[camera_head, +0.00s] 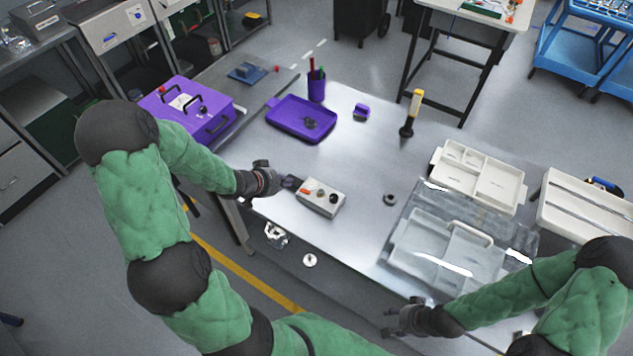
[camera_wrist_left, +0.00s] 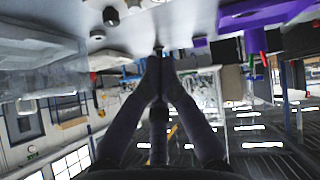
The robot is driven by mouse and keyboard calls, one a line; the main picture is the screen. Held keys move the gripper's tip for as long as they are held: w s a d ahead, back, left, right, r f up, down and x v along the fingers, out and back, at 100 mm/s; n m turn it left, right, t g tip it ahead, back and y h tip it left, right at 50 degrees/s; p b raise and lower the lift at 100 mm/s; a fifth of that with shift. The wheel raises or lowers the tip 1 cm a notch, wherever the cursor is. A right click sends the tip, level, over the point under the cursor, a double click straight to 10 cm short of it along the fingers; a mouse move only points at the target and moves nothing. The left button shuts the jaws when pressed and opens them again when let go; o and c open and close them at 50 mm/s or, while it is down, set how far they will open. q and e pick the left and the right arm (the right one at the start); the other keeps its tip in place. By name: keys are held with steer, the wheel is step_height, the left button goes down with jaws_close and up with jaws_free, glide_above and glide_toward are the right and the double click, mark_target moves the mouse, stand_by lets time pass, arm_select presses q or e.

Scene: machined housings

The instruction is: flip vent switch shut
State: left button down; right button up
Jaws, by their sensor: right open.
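My right gripper (camera_head: 391,320) is open and empty, off the front edge of the table, far from the box.
A purple tray (camera_head: 290,125) and a purple cup of pens (camera_head: 317,86) stand behind the box. A purple case (camera_head: 180,120) is at the left. A dark ring (camera_head: 390,199), a clear lidded container (camera_head: 425,255) and a white divided tray (camera_head: 470,185) lie to the right.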

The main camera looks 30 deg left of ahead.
stand_by(0.3)
arm_select(q)
steer(key=b, duration=0.3)
glide_above(305, 191)
steer(key=f, duration=0.7)
steer(key=shift+s+d+f, duration=0.1)
steer(key=shift+s+f, duration=0.15)
steer(key=shift+s, duration=0.15)
steer(key=shift+s+d+f+b, duration=0.1)
steer(key=shift+f+b, duration=0.15)
steer(key=shift+f, duration=0.3)
steer(key=shift+s+d+f+b, duration=0.1)
steer(key=shift+f+b, duration=0.1)
steer(key=shift+f, duration=0.35)
steer(key=shift+d+f, duration=0.1)
steer(key=shift+f, duration=0.5)
